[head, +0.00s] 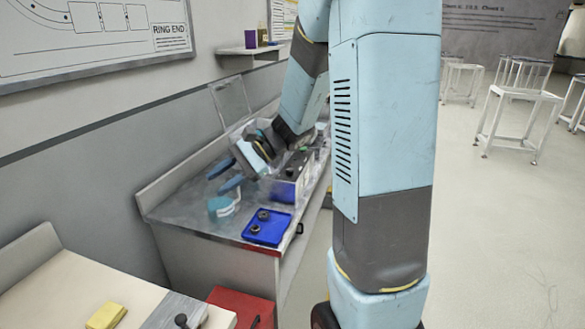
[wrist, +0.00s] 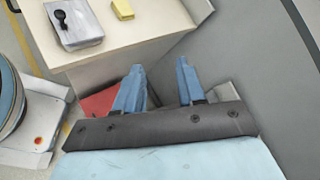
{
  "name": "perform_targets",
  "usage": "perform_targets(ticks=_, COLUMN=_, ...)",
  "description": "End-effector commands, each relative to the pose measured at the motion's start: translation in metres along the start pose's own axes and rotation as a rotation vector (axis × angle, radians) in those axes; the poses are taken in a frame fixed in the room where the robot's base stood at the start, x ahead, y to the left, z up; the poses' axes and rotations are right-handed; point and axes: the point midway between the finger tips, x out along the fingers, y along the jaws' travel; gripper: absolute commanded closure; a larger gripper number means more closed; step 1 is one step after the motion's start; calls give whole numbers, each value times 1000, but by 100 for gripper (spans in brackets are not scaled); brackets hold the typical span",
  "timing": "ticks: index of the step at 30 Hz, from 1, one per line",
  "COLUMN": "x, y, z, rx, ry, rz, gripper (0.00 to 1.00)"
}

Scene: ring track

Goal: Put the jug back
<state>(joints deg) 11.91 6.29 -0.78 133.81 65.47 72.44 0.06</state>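My gripper (head: 227,176) hangs over the grey bench in the head view, with its blue fingers pointing to the left. In the wrist view my gripper (wrist: 160,66) has its two fingers apart with nothing held between them. A small teal and white vessel (head: 222,206), possibly the jug, stands on the bench just below the fingers in the head view, apart from them as far as I can tell. It does not show in the wrist view. My arm hides part of the bench's far end.
A blue tray (head: 266,240) with dark round pieces lies at the bench's near end. A grey box (head: 290,178) stands behind it. A cream counter with a yellow block (head: 106,316) is nearer, beside a red box (head: 240,306).

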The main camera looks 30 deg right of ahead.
Motion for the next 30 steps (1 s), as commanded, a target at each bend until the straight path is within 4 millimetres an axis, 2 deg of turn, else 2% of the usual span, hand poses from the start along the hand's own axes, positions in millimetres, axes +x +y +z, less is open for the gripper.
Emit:
perform_targets(ticks=1, x=-3, y=6, z=14, rx=-53, ry=25, rz=42, gripper=61)
perform_targets(ticks=3, x=-8, y=15, z=28, rx=-121, ry=60, rz=103, gripper=61)
perform_targets(ticks=12, x=-38, y=56, z=75, rx=-415, ry=239, rz=345, gripper=61)
perform_targets(ticks=21, x=-80, y=89, z=106, rx=-711, ry=459, rz=558, gripper=61)
perform_targets(ticks=30, x=-128, y=109, z=130, rx=-983, ry=700, rz=733, gripper=61)
